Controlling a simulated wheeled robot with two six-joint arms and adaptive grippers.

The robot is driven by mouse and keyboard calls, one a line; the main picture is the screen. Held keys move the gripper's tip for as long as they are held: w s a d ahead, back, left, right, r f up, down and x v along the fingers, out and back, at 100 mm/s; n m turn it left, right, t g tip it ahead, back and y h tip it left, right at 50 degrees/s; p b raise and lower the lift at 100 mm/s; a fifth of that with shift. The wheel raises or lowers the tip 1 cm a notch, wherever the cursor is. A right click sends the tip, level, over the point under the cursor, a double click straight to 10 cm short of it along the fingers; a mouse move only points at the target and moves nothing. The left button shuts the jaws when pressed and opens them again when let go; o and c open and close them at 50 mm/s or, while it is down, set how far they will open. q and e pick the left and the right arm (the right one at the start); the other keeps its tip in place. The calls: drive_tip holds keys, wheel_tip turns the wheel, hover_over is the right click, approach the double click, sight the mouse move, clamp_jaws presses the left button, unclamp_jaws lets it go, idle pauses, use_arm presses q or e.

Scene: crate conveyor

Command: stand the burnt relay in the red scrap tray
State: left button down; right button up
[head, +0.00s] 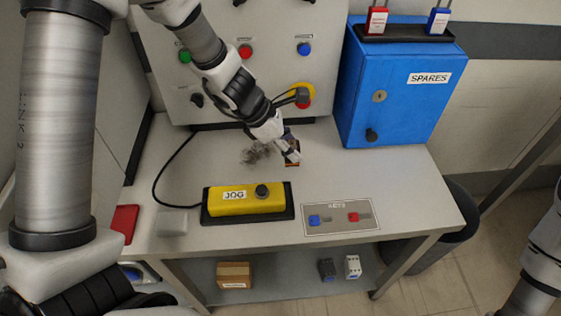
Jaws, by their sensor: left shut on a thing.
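My left gripper (288,146) reaches down over the back middle of the table. It is shut on a small dark and orange-brown thing, which looks like the burnt relay (293,158). The fingers hide part of it, and I cannot tell whether it touches the table. A flat red piece at the table's left edge looks like the red scrap tray (125,221). My left arm is close to it, and nothing shows on it. At the right edge only part of my right arm shows; its gripper is out of view.
A yellow JOG box (232,206) stands mid-table with a cable. A key mat (340,228) lies right of it. A blue SPARES cabinet (395,100) stands back right, a control panel (270,75) behind. A dark smudge (256,153) marks the table.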

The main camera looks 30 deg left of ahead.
use_arm(q)
drive_tip(key=f+b, duration=0.1)
drive_tip(key=f, duration=0.1)
drive_tip(key=f+b, duration=0.1)
drive_tip(key=f, duration=0.1)
drive_tip(key=shift+a+f, duration=0.2)
drive_tip(key=shift+f, duration=0.1)
drive_tip(key=shift+w, duration=0.1)
drive_tip(key=shift+r, duration=0.1)
drive_tip(key=shift+d, duration=0.1)
drive_tip(key=c, duration=0.8)
unclamp_jaws()
drive_tip(key=shift+o, duration=0.2)
